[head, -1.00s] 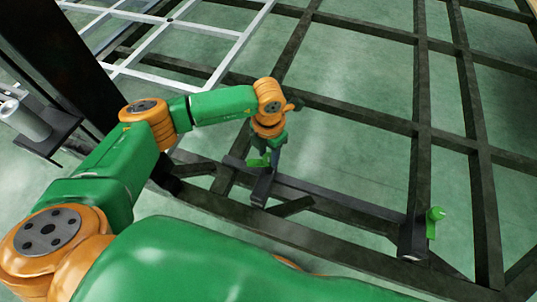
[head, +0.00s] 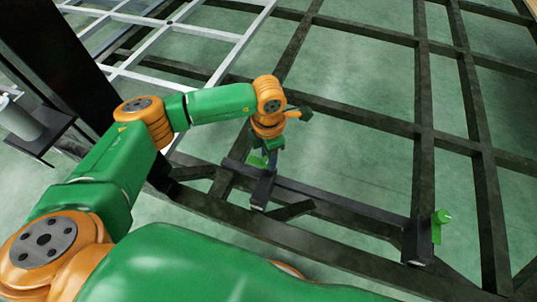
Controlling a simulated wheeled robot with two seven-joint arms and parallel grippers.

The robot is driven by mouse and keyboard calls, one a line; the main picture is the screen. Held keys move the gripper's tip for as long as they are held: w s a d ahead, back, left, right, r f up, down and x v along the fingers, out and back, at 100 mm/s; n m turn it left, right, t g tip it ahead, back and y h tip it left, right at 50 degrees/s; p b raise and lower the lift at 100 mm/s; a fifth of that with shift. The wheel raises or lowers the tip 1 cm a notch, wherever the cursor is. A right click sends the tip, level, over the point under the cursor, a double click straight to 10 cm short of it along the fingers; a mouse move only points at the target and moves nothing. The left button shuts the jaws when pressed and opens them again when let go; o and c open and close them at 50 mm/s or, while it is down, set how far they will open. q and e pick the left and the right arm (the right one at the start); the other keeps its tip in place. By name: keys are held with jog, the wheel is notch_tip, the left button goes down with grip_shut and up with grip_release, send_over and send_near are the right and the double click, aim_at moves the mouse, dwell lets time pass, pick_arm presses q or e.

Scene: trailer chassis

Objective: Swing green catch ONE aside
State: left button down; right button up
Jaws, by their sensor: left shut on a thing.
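One green catch (head: 257,160) sits on a dark upright bracket (head: 261,188) at the chassis's near rail, in the middle of the view. My left gripper (head: 268,156) points down at this catch and is shut on it; the fingers are small and partly hidden by the wrist. A second green catch (head: 438,226), with a round knob, stands on another dark bracket (head: 417,243) to the right, clear of the gripper. I cannot read which catch is numbered ONE. My right gripper is not in view.
Dark chassis beams (head: 375,118) cross over a green floor, with open gaps between them. A white grid frame (head: 215,65) lies at the upper left. A dark post (head: 55,60) and a grey cylinder (head: 20,122) on a bracket stand at the left.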

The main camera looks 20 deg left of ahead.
pick_arm(q)
jog(key=shift+c, duration=2.2)
grip_release()
notch_tip(320, 180, up, 7)
jog(key=shift+p, duration=0.65)
jog(key=shift+r, duration=0.1)
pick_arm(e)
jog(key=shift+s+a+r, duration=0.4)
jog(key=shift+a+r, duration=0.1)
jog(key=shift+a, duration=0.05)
